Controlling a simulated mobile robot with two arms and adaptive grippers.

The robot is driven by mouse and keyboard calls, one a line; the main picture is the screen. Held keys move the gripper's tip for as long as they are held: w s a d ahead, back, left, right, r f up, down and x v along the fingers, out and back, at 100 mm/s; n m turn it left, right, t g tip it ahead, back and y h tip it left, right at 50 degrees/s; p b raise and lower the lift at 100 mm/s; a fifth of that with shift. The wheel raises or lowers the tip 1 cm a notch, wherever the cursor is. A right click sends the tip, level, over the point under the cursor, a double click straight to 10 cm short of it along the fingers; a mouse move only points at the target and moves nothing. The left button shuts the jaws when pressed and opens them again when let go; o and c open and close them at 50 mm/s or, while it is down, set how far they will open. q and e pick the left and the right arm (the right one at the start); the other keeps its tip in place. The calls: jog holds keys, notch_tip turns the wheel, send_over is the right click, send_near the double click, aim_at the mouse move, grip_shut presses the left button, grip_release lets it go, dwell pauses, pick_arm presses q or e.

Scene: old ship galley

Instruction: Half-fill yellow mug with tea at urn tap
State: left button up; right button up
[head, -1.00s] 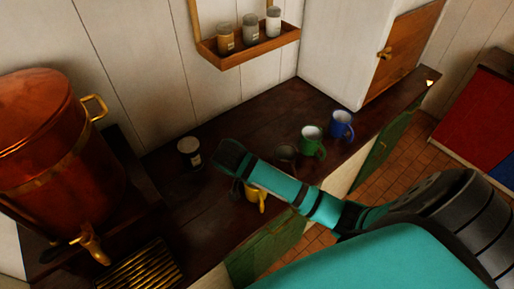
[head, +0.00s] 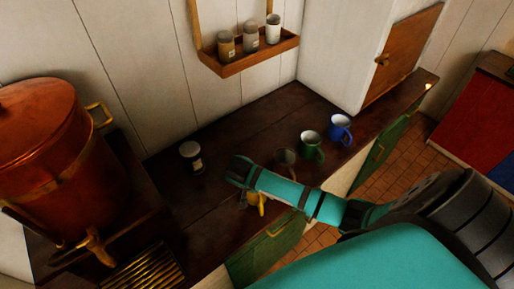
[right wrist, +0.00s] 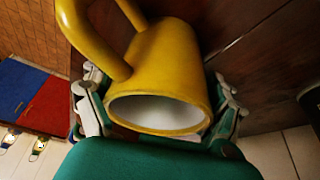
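The yellow mug (head: 250,199) stands on the dark counter, partly hidden behind my right gripper (head: 241,180) in the head view. In the right wrist view the yellow mug (right wrist: 160,75) fills the middle, its white inside facing the camera and its handle at upper left. The fingers of my right gripper (right wrist: 160,105) are spread on both sides of the mug; firm contact is not clear. The copper urn (head: 45,150) stands at left with its brass tap (head: 95,245) above a slatted drip tray (head: 145,272). My left gripper is not in view.
A green mug (head: 311,147) and a blue mug (head: 340,130) stand farther right on the counter (head: 270,125). A wall shelf (head: 250,55) holds three jars. The counter between urn and jar is clear.

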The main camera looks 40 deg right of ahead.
jog(key=c, duration=1.1)
jog(key=shift+o, duration=0.2)
jog(key=shift+r, duration=0.15)
jog(key=shift+r+b, duration=0.45)
jog(key=shift+r, duration=0.2)
jog(key=shift+s+a+r+b, duration=0.15)
jog(key=shift+s+r+b, duration=0.4)
jog(key=shift+r, duration=0.25)
jog(key=s+a+b, duration=0.1)
jog(key=s, duration=0.3)
jog(key=s+a+r+b, duration=0.1)
jog(key=s, duration=0.3)
jog(key=s+a+b, duration=0.1)
jog(key=s, duration=0.4)
jog(key=shift+a+r, duration=0.2)
jog(key=shift+s+a+r+b, duration=0.1)
jog(key=shift+s+b, duration=0.1)
jog(key=shift+s, duration=0.15)
jog(key=shift+s+a+r+b, duration=0.1)
jog(key=shift+s+b, duration=0.05)
jog(key=shift+s, duration=0.2)
